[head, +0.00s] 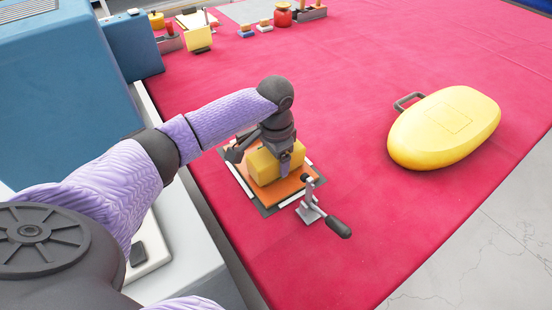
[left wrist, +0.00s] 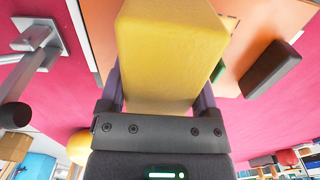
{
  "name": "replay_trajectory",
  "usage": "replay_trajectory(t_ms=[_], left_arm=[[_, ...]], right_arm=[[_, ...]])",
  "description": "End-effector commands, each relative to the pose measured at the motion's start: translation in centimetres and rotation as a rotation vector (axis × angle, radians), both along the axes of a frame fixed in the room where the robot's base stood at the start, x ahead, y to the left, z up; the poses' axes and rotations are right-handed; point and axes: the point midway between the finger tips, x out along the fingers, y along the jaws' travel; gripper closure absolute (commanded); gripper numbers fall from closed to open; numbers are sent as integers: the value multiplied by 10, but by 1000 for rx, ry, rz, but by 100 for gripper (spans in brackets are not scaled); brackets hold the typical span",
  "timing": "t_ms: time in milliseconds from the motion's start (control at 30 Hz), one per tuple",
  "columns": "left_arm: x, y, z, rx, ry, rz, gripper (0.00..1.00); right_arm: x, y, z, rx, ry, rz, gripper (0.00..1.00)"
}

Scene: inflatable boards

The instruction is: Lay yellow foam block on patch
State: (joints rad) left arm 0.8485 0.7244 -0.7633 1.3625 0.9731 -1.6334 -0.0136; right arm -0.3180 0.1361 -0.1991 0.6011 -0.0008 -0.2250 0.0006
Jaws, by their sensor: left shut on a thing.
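My left gripper (head: 284,160) is shut on the yellow foam block (head: 264,168), pointing down with a finger on the block's near side. The left wrist view shows the block (left wrist: 170,50) between both fingers. The block is over an orange flat piece (head: 286,190) on a pale-and-grey base; I cannot tell whether it touches it. No separate patch shows clearly; the orange piece may be it. A yellow inflatable board (head: 430,142) with a dashed square outline lies to the right. My right gripper is not in view.
A metal clamp with a black-ended lever (head: 312,212) stands at the base's near edge. A dark block (left wrist: 270,68) shows beside the foam block. Tools and a red jar (head: 283,17) are at the back. The red table (head: 350,85) is clear between.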

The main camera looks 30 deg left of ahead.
Motion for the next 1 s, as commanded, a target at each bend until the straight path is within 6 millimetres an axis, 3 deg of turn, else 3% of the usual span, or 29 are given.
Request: replay_trajectory(t_ms=[100, 133, 200, 467, 800, 1000], left_arm=[[0, 0, -2, -1, 0, 0, 75], [0, 0, -2, -1, -1, 0, 16], [0, 0, -2, -1, -1, 0, 1], [0, 0, 1, 1, -1, 0, 0], [1, -1, 92, -2, -6, 0, 0], [0, -1, 120, -2, -1, 0, 0]], right_arm=[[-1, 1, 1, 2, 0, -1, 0], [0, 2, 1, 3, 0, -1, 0], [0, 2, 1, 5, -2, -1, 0], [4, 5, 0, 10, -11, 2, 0], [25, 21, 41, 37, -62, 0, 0], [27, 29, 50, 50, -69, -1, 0]])
